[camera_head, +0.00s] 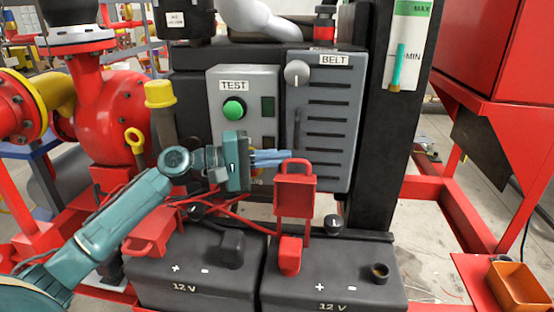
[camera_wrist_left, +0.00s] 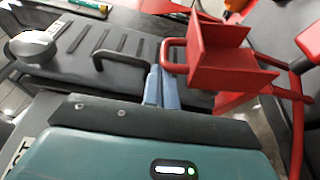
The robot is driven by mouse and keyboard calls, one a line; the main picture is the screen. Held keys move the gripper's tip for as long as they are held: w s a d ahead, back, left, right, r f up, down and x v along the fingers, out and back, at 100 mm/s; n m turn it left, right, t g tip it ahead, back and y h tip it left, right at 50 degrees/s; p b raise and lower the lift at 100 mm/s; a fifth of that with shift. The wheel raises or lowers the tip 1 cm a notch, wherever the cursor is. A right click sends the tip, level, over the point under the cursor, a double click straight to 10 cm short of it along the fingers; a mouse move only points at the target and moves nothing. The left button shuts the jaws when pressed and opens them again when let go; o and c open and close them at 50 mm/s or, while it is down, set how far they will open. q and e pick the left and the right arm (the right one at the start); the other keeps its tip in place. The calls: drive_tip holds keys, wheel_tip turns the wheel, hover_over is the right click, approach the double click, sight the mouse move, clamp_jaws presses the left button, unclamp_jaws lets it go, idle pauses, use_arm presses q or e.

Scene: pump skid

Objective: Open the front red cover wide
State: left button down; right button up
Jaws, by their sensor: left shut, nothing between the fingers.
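A red cover (camera_head: 295,196) with a loop handle on top stands raised above the right-hand 12 V battery, over a red terminal piece (camera_head: 290,255). It also shows in the left wrist view (camera_wrist_left: 222,62), its handle beside my fingers. My left gripper (camera_head: 272,157) is shut and empty, its blue fingertips just left of the handle; I cannot tell whether they touch it. The fingers also show in the wrist view (camera_wrist_left: 161,88). Another red cover (camera_head: 150,235) sits low on the left-hand battery. My right gripper is not in view.
A grey BELT panel (camera_head: 325,120) with slots and a knob stands close behind the fingers. A TEST box (camera_head: 235,105) with a green button is left of it. Red cables (camera_head: 235,212) run below my gripper. An orange bin (camera_head: 520,287) is at right.

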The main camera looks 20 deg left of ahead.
use_arm(q)
drive_tip(key=shift+s+d+f+m+b, duration=0.2)
drive_tip(key=shift+s+f+m+b, duration=0.3)
drive_tip(key=shift+s+b, duration=0.2)
drive_tip(key=s+m+b, duration=0.1)
drive_tip(key=b, duration=0.1)
drive_tip(key=s+r+m+h+b, duration=0.1)
drive_tip(key=shift+s+d+m, duration=0.3)
drive_tip(key=shift+s+d, duration=0.05)
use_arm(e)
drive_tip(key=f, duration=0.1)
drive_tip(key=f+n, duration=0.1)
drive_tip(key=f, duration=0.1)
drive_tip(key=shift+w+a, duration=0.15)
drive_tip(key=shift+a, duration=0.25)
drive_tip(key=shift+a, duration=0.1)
